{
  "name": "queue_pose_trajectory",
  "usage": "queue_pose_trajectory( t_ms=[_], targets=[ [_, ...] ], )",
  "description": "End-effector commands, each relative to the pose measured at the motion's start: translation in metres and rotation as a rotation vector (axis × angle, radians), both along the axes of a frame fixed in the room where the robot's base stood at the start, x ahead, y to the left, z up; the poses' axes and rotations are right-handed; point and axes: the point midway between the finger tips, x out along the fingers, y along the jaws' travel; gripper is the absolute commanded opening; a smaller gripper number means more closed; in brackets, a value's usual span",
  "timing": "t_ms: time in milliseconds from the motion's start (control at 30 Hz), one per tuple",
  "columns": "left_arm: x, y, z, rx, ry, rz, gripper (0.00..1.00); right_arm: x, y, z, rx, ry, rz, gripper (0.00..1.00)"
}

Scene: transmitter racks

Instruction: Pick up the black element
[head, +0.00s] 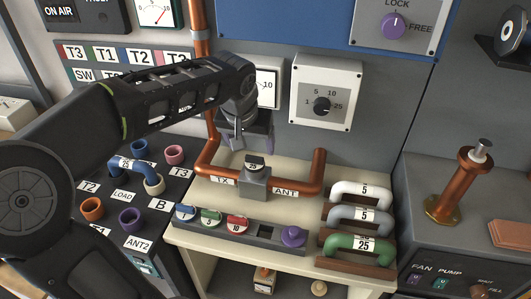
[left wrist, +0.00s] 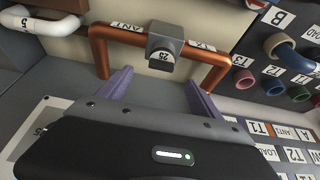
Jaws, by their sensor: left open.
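The black element (head: 255,160) is a small dark disc marked 25. It sits in the grey block (head: 255,182) on the copper line between the TX and ANT labels. In the left wrist view the black element (left wrist: 160,56) shows on the grey block's face, just beyond the fingertips. My left gripper (head: 248,143) is open and empty, just above and behind the block; its two purple-grey fingers (left wrist: 158,82) are spread apart in the left wrist view. They appear apart from the element. My right gripper is not in view.
White, grey and green handles (head: 360,215) stand at the right. A patch panel (head: 130,200) is at the left. A dial box (head: 325,90) hangs behind.

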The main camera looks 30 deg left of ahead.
Motion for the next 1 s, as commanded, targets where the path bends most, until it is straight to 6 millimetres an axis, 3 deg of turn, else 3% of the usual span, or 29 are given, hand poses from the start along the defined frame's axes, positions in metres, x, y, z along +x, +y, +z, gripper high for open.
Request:
queue_pose_trajectory(
  t_ms=[267,533,1000],
  targets=[
    [0.000,0.000,0.000,0.000,0.000,0.000,0.75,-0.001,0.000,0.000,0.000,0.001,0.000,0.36],
    [0.008,0.003,-0.022,0.000,0.003,-0.001,0.75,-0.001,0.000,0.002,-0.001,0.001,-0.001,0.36],
    [0.012,0.005,-0.034,0.001,0.003,-0.001,0.75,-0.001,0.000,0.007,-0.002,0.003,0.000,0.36]
  ],
)
